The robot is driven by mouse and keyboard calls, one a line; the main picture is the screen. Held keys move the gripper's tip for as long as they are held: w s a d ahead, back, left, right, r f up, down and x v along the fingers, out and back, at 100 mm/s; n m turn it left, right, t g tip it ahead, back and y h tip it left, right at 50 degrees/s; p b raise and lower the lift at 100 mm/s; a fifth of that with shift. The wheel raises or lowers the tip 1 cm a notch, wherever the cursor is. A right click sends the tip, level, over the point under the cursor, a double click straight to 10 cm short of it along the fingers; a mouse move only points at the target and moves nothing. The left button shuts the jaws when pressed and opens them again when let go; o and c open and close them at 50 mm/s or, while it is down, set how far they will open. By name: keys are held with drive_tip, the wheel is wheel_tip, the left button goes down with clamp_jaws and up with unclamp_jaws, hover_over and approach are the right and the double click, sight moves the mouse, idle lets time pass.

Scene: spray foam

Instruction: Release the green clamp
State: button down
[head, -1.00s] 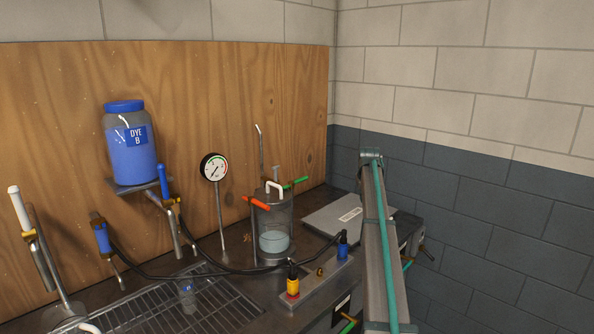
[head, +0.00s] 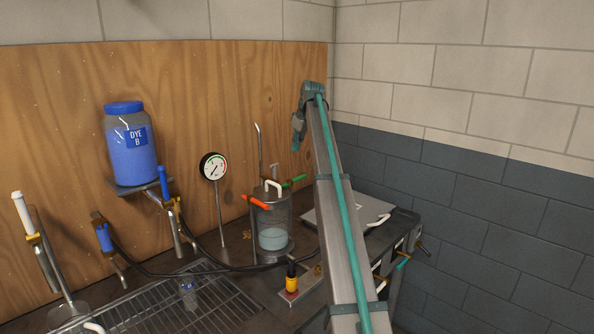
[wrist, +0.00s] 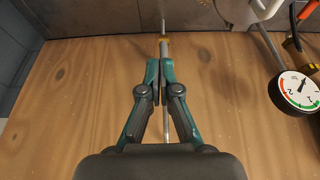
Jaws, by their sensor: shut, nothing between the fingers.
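The green clamp (head: 294,181) shows as a short green handle at the upper right of the clear vessel (head: 273,222), which holds pale blue liquid. An orange-red handle (head: 255,202) is on the vessel's left side. My gripper (head: 296,149) hangs from the raised arm, above the green handle in the picture and apart from it. In the wrist view my gripper (wrist: 158,62) has its fingertips close together with nothing held. I cannot make out the green clamp in the wrist view.
A pressure gauge (head: 213,166) stands left of the vessel and shows in the wrist view (wrist: 299,90). A blue dye jar (head: 129,145) sits on a shelf. Black hoses cross the bench near the wire rack (head: 215,300). The plywood panel (head: 60,130) stands behind.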

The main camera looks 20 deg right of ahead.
sight(294, 181)
drive_tip(key=shift+f, duration=0.1)
wheel_tip(294, 181, down, 10)
drive_tip(key=p, duration=0.4)
drive_tip(key=shift+s+d, duration=0.15)
drive_tip(key=shift+s, duration=0.1)
